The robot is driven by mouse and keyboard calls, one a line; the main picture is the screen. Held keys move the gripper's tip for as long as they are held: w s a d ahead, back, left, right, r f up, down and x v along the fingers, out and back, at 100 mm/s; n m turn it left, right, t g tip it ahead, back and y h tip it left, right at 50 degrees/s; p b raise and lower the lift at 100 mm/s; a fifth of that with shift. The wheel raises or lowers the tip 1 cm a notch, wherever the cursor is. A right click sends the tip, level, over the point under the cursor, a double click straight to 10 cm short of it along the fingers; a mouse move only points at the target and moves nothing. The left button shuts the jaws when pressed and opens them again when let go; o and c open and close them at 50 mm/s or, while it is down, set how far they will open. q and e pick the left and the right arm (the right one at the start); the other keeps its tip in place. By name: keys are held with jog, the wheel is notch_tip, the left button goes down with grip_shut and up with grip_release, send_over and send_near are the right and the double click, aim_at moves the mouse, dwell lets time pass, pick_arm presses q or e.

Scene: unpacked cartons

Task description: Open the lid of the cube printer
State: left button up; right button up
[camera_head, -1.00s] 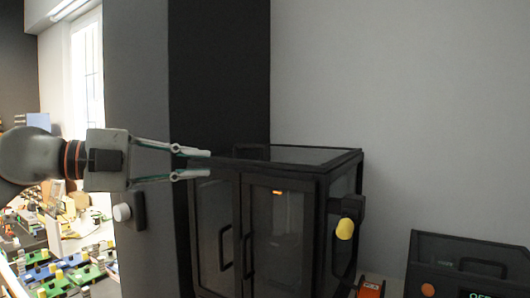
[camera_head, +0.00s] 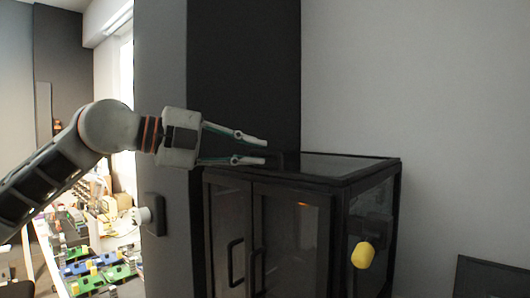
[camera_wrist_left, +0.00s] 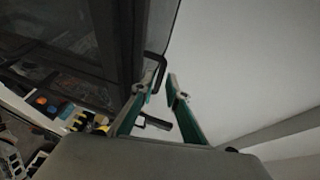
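The cube printer (camera_head: 341,186) is a black-framed cabinet with glass panels and two front doors. Its flat glass lid (camera_head: 335,166) on top lies shut. A dark lid handle (camera_head: 285,160) stands at the lid's left side. My left gripper (camera_head: 266,152) is level just left of this handle, with its two fingers apart and nothing clearly held. In the left wrist view, the fingertips (camera_wrist_left: 161,83) are parted close to the dark handle (camera_wrist_left: 157,62); whether the handle lies between them I cannot tell. My right gripper does not show.
A dark pillar (camera_head: 243,80) stands behind and left of the printer. A yellow cylinder (camera_head: 363,255) shows at the printer's right side. A black box (camera_head: 488,277) stands at the lower right. A cluttered table (camera_head: 95,262) lies at the left. Space above the lid is clear.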

pick_arm(q)
jog(key=shift+x, duration=1.5)
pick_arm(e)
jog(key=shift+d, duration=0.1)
